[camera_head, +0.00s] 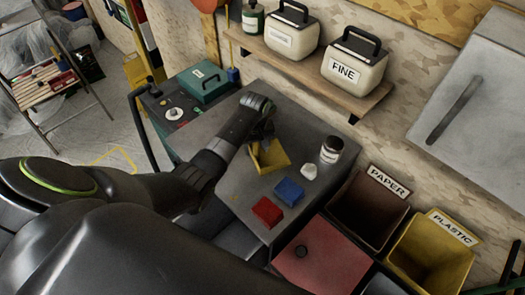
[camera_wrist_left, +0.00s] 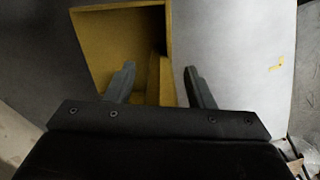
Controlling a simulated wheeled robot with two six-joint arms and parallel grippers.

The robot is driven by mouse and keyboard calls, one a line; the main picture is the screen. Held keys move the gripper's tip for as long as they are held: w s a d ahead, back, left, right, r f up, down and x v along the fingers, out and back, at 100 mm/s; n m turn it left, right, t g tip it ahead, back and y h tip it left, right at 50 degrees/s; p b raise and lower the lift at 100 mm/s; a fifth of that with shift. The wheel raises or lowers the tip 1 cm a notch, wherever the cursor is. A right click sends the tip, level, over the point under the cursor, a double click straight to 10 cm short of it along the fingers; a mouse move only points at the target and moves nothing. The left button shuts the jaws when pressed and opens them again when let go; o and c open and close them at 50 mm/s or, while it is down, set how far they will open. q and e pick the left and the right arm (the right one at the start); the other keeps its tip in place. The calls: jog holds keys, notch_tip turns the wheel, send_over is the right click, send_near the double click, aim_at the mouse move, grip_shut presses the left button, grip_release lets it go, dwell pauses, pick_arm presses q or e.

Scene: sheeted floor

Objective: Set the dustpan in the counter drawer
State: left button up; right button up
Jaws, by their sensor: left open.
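The yellow dustpan (camera_head: 270,159) lies on the grey counter (camera_head: 222,122). My left gripper (camera_head: 264,136) is over its back part, with the arm reaching across the counter. In the left wrist view the dustpan (camera_wrist_left: 88,48) fills the upper middle. Its raised yellow part, seemingly the handle, stands between the two open fingers of my left gripper (camera_wrist_left: 160,88), with a gap to the right finger. Contact on the left side is unclear. The counter drawer is not clearly seen; a grey front (camera_head: 236,238) shows below the counter's near edge, partly hidden by my arm. My right gripper is not in view.
A red block (camera_head: 267,212), a blue block (camera_head: 289,192), a white lump (camera_head: 309,171) and a dark jar (camera_head: 331,150) stand right of the dustpan. PAPER (camera_head: 366,209) and PLASTIC (camera_head: 432,250) bins stand at right. A shelf (camera_head: 335,92) with canisters hangs behind.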

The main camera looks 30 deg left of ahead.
pick_arm(q)
jog(key=shift+s+d+r, duration=0.1)
jog(key=shift+s+r, duration=0.05)
jog(key=shift+s, duration=0.05)
jog(key=shift+c, duration=0.8)
jog(key=shift+s+r, duration=0.1)
jog(key=c, duration=0.5)
grip_shut()
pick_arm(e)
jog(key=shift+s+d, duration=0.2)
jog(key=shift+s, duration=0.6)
